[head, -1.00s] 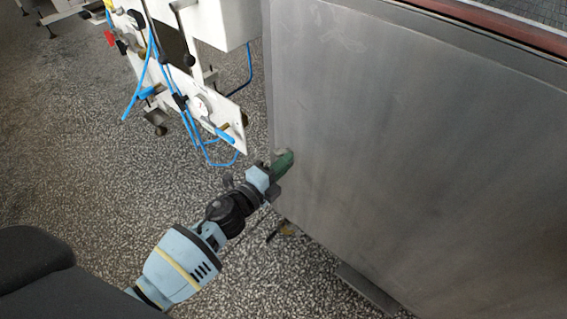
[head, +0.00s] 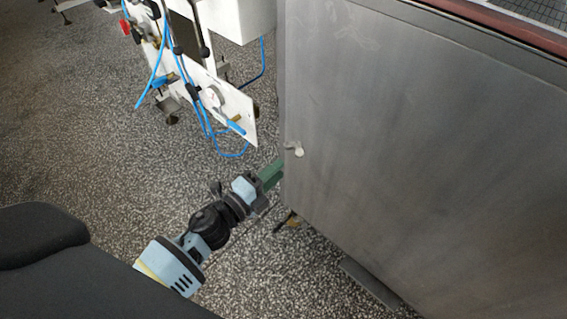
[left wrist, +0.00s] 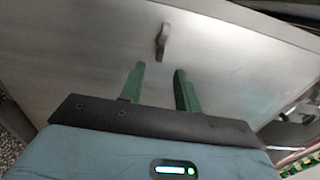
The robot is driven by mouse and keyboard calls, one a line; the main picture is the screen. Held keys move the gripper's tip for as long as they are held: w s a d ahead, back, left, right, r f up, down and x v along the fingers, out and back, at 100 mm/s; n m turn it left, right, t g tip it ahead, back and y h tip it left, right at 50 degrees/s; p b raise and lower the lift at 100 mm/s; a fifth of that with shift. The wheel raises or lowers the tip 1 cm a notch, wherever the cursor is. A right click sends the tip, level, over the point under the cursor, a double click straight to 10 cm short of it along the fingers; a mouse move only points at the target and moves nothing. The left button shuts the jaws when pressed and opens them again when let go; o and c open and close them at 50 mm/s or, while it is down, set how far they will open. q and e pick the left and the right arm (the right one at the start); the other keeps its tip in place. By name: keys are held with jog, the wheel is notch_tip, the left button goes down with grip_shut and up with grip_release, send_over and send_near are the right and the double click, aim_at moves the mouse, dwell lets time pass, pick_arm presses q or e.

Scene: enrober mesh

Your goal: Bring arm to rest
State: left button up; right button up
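My left arm comes in from the lower left in the head view. Its gripper (head: 272,174) has green fingers and is beside the left edge of a grey metal cabinet panel (head: 420,170). In the left wrist view the two green fingers (left wrist: 160,88) stand apart with nothing between them. A small metal latch (left wrist: 163,42) on the panel lies beyond the fingertips, apart from them. The latch also shows in the head view (head: 296,149), just above and right of the gripper. My right gripper is not in view.
A white machine frame with blue hoses (head: 215,95) stands at the upper left. The panel fills the right side. A metal foot or rail (head: 370,287) juts out below it. Speckled floor (head: 120,160) is open to the left.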

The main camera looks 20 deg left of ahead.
pick_arm(q)
jog(key=shift+s+a, duration=0.15)
jog(key=shift+s, duration=0.3)
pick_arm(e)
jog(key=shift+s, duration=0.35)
